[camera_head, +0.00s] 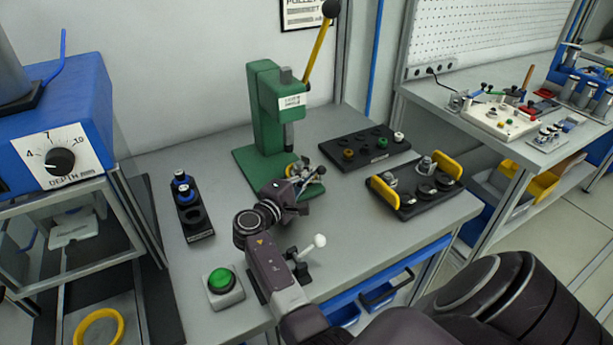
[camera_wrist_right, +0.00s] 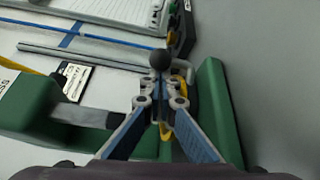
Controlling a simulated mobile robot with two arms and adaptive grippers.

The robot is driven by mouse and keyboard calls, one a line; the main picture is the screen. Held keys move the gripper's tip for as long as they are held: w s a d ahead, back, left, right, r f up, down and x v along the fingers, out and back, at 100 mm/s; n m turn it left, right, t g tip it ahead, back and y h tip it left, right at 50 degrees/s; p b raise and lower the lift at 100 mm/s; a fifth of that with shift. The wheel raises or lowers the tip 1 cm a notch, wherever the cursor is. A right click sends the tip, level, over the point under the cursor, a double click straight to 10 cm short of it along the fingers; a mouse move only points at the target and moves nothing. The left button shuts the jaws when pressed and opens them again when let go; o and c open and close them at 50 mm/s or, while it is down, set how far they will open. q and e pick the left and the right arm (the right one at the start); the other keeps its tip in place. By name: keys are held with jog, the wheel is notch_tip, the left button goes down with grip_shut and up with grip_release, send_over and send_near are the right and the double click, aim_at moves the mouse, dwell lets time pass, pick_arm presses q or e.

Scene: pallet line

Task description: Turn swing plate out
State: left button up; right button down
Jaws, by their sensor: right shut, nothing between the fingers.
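The green press (camera_head: 267,115) stands at the back of the bench, its yellow lever (camera_head: 317,55) raised. My right gripper (camera_head: 308,172) is at the press base, under the ram. In the right wrist view it is shut and empty (camera_wrist_right: 160,98). A black ball knob (camera_wrist_right: 160,60) shows just beyond the fingertips; I cannot tell whether they touch it. A yellow part (camera_wrist_right: 166,131), perhaps of the swing plate, shows behind and between the fingers. The gripper hides most of the swing plate, so its angle cannot be told. My left gripper is out of view.
A black tray (camera_head: 355,158) and a yellow-handled black fixture (camera_head: 410,208) lie right of the press. A black holder (camera_head: 200,236) with blue-topped parts lies left. A green button (camera_head: 222,281) and white-knobbed lever (camera_head: 318,241) are near the front. Bare bench lies between the holder and my arm.

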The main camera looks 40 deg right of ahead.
jog(key=shift+s+r, duration=0.1)
jog(key=shift+r, duration=0.05)
notch_tip(320, 180, up, 10)
dwell(0.7)
